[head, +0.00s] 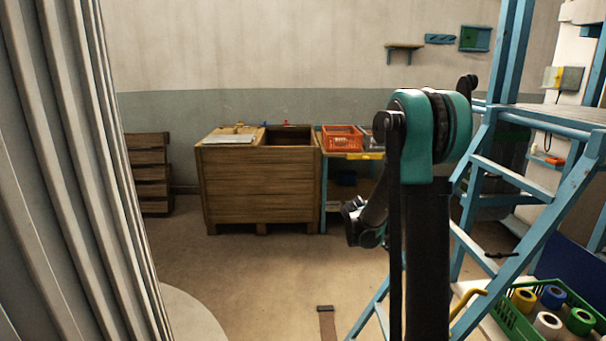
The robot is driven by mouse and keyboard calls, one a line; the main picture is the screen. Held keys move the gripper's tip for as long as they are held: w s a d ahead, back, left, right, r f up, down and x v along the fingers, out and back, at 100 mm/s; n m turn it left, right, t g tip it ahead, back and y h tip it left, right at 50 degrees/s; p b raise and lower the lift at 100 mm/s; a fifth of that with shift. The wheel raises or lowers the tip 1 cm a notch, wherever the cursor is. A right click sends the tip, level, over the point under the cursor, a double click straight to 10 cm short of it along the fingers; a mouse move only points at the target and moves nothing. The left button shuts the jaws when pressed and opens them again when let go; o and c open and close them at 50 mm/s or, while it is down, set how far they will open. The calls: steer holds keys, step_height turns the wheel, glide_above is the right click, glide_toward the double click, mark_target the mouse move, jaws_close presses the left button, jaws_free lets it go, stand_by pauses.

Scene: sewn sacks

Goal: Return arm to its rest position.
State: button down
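My arm (427,200) stands upright right of centre in the head view, with black links and teal joints. It is folded at the top, and a dark link runs down to the left behind the upright part. My gripper (350,208) seems to be the small dark end at the left of this folded link. It is small and dark, and its fingers cannot be made out. I see nothing held in it.
A wooden crate (258,187) stands by the back wall, beside a blue-legged table with an orange basket (342,139). A blue ladder frame (520,180) is close on the right, above a green crate (510,318) of tape rolls. A grey curtain (70,180) fills the left. Middle floor is mostly clear.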

steer(key=s+a+f+m+y, duration=0.1)
steer(key=s+a+y, duration=0.3)
steer(key=s, duration=1)
steer(key=s+a+f+m+t+y, duration=0.1)
steer(key=s+a+y, duration=0.2)
steer(key=s+a, duration=0.5)
steer(key=s, duration=0.6)
steer(key=shift+s+f+y, duration=0.15)
steer(key=shift+y, duration=0.25)
steer(key=shift+d, duration=0.1)
